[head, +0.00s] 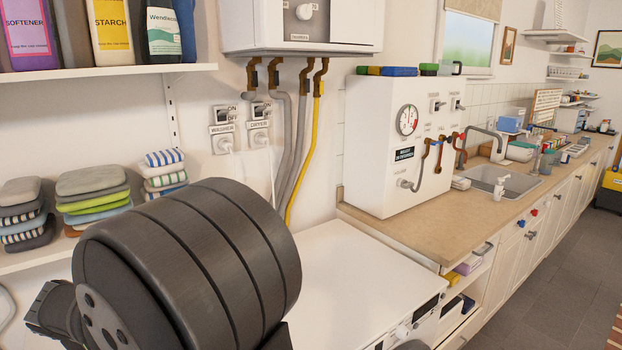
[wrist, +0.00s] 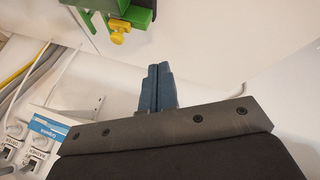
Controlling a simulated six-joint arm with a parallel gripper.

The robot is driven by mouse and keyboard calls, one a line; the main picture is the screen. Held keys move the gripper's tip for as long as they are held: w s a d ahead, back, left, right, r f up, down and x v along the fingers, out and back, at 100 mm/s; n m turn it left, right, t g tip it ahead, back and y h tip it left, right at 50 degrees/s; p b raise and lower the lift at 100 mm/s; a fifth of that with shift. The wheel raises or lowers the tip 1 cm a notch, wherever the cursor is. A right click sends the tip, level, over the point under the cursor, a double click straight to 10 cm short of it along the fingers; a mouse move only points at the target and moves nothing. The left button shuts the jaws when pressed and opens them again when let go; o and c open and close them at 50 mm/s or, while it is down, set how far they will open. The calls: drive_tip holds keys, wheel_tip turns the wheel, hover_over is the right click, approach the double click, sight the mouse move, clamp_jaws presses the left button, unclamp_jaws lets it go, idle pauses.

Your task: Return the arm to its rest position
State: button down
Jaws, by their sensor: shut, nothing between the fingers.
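My gripper (wrist: 159,68) shows in the wrist view as two blue fingers held together, with nothing between them. They point up in the picture toward a pale surface. In the head view a large dark part of my arm fills the lower left, in front of the shelf and the white appliance. My gripper's fingers are not visible in the head view.
A white appliance top (head: 345,270) lies right of my arm. A shelf with folded towels (head: 90,195) is at the left. A white box with a gauge (head: 407,120) stands on the wooden counter (head: 480,225). The wrist view shows a green and yellow object (wrist: 119,27) above the fingers and wall switches (wrist: 38,153) at lower left.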

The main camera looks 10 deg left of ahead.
drive_tip(key=w+d+r+m+g, duration=0.3)
drive_tip(key=w+d+r+m, duration=0.1)
drive_tip(key=w, duration=0.3)
drive_tip(key=shift+d+r+y, duration=0.4)
drive_tip(key=shift+d, duration=0.15)
idle(0.4)
drive_tip(key=s+a+f+n+t, duration=0.3)
drive_tip(key=s+a+n, duration=0.1)
drive_tip(key=s, duration=0.4)
drive_tip(key=shift+a+f+h, duration=0.2)
drive_tip(key=shift+a+h, duration=0.2)
idle(0.5)
